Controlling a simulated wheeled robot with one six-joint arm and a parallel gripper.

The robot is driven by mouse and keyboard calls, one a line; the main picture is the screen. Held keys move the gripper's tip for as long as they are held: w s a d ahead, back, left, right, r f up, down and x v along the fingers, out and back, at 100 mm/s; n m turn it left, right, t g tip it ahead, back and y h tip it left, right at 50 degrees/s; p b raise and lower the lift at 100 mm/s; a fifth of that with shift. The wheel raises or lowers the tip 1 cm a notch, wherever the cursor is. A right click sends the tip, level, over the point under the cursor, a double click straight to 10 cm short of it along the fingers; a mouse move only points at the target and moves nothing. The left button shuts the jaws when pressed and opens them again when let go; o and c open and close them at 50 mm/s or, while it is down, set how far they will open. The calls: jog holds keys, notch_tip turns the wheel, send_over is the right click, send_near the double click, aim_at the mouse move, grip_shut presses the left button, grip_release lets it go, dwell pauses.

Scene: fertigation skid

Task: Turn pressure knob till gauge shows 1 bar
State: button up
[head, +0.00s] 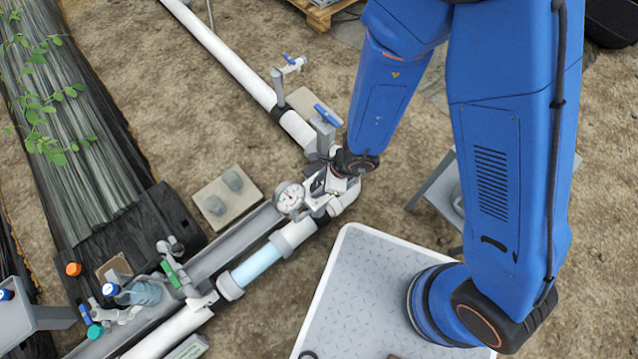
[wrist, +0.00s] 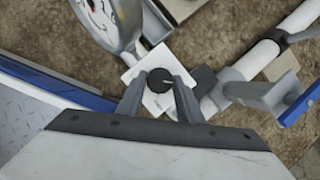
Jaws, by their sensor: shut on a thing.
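The pressure knob (wrist: 160,81) is a small black round knob with a white pointer line on a white square plate (wrist: 150,103), seen in the wrist view. My gripper (wrist: 160,88) is shut on the knob, one finger on each side. In the head view my gripper (head: 326,186) is at the pipe fitting and the knob is hidden by it. The pressure gauge (head: 290,197) is a round white dial just left of my gripper. Its reading is too small to tell. In the wrist view the gauge (wrist: 102,20) is cut off by the top edge.
A blue-handled valve (head: 326,115) stands close behind my gripper, with another blue-handled valve (head: 288,66) farther back. White pipe (head: 222,55) runs to the upper left. A clear blue section (head: 257,267) and a green-handled valve (head: 176,272) lie lower left.

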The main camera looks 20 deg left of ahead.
jog(key=shift+s+m+t, duration=0.1)
jog(key=shift+m+t, duration=0.4)
jog(key=shift+m, duration=0.7)
jog(key=shift+a, duration=0.15)
jog(key=o, duration=1.1)
jog(key=shift+c, duration=0.2)
